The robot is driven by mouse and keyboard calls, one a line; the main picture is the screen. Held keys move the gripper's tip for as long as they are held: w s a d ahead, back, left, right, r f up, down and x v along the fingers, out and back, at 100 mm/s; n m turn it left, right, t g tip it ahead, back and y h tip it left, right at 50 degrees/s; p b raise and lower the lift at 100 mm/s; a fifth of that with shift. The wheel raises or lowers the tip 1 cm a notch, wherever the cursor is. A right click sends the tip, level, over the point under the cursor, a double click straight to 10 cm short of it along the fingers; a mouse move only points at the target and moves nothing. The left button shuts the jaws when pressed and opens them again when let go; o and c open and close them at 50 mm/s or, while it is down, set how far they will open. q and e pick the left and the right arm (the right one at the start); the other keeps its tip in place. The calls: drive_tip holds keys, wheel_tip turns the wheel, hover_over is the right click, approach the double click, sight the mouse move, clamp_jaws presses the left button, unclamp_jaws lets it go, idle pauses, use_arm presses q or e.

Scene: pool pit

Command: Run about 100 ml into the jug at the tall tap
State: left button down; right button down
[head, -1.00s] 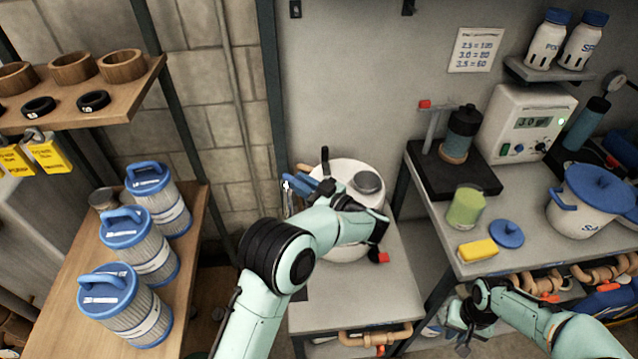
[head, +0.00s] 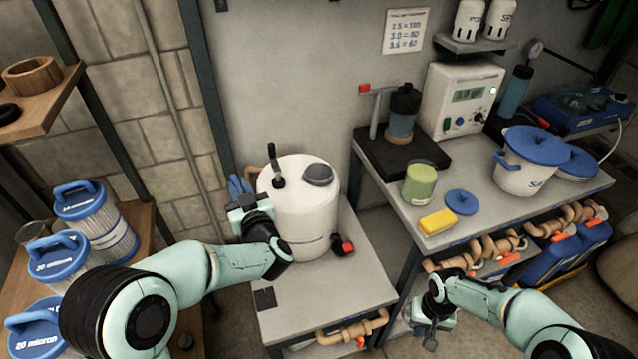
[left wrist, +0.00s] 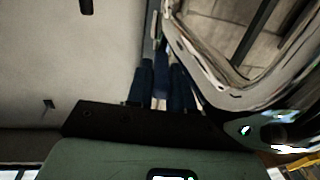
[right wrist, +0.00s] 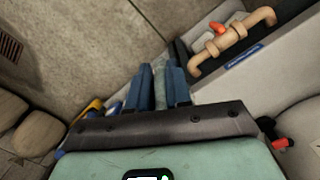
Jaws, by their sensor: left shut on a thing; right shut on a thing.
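My left gripper (head: 240,187) is at the left side of a white drum, its blue fingers pointing to the wall. In the left wrist view its fingers (left wrist: 160,82) are shut on a pale, narrow part. A clear, curved vessel (left wrist: 236,100) beside them looks like the jug; in the head view I cannot make it out. A tall tap (head: 374,115) with a red end stands on a black base on the right bench. My right gripper (head: 432,330) is low beside that bench. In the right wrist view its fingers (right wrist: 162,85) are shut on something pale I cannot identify.
The white drum (head: 298,212) with a black top fitting and a red-handled tap (head: 343,247) stands on a low table. A green cup (head: 419,184), yellow sponge (head: 438,221) and blue lid (head: 461,202) lie before the tap. Filter cartridges (head: 103,225) stand at left.

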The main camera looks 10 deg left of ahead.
use_arm(q)
drive_tip(key=shift+f+m+t+h, duration=0.1)
drive_tip(key=shift+m+t+h, duration=0.2)
drive_tip(key=shift+h, duration=0.1)
drive_tip(key=c, duration=1.1)
unclamp_jaws()
drive_tip(key=shift+s, duration=0.15)
drive_tip(key=b+v, duration=0.1)
drive_tip(key=v, duration=1.1)
drive_tip(key=shift+d, duration=0.1)
